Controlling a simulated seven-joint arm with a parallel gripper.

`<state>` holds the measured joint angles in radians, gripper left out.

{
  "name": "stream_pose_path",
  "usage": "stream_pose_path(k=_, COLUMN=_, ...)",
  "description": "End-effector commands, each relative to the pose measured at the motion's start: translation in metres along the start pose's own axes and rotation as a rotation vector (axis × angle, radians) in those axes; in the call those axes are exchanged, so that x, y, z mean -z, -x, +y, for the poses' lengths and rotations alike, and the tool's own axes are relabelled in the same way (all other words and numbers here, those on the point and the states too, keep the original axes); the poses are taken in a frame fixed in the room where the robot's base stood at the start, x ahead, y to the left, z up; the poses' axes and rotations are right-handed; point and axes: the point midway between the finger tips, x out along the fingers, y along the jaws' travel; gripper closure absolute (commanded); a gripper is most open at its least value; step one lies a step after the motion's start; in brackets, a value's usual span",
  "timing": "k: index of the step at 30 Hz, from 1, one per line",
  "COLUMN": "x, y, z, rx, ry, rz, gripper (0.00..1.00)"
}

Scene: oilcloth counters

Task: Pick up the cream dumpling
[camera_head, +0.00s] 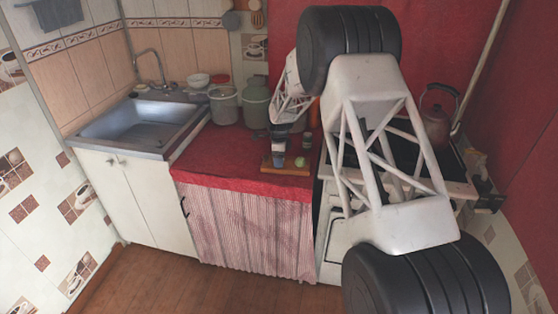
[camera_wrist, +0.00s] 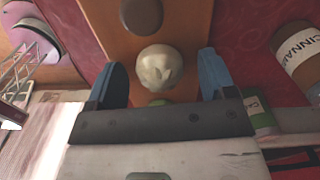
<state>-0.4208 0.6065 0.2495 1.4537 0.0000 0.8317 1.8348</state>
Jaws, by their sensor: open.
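The cream dumpling (camera_wrist: 159,68) is a pale, rounded, pleated lump in the wrist view. It sits over a brown wooden board (camera_wrist: 190,22). My gripper (camera_wrist: 163,72) is open, with one blue finger on each side of the dumpling and a gap visible on both sides. Whether the fingers are down at its height is hard to tell. In the head view my gripper (camera_head: 279,158) is low over the board (camera_head: 290,170) on the red counter. The dumpling cannot be made out clearly there.
A jar labelled cinnamon (camera_wrist: 298,55) stands to the right. The red counter (camera_head: 218,155) is clear left of the board. The sink (camera_head: 140,122) is farther left.

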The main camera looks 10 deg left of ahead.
Motion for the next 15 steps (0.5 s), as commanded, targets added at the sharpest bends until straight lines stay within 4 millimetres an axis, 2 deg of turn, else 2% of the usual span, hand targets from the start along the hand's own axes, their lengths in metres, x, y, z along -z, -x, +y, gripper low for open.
stream_pose_path(k=8, x=0.0000, y=0.0000, z=0.0000, rx=0.000, ry=0.000, rz=0.000, gripper=0.23)
stream_pose_path(k=15, x=0.0000, y=0.0000, z=0.0000, rx=0.000, ry=0.000, rz=0.000, gripper=0.59)
